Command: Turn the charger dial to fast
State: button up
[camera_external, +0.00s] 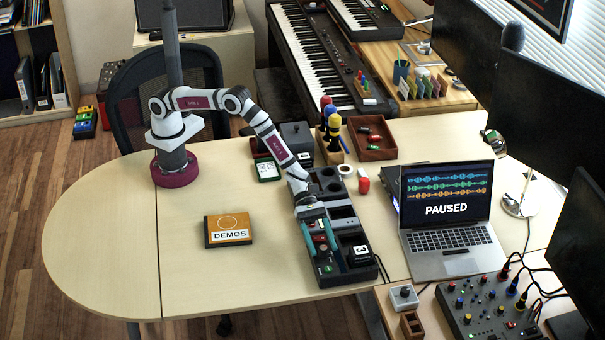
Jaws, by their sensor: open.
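The charger (342,212) is a long dark grey station with several slots and bays, standing on the pale desk. A black block labelled 3 (361,252) sits in its near right bay. Small coloured spots show on its near left strip; I cannot make out the dial or its setting, which is too small or hidden by my gripper. My gripper (320,243) reaches down over the left side of the charger, with teal parts at its end. It is open with nothing seen in it. I cannot tell whether it touches the charger.
An orange DEMOS box (228,230) lies to the left, with clear desk around it. A laptop (444,217) reading PAUSED stands close on the right. A wooden tray (372,137), microphones (331,129) and a red item (364,185) are behind. A mixer (487,308) is at front right.

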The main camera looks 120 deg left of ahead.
jog(key=shift+x, duration=0.85)
grip_shut()
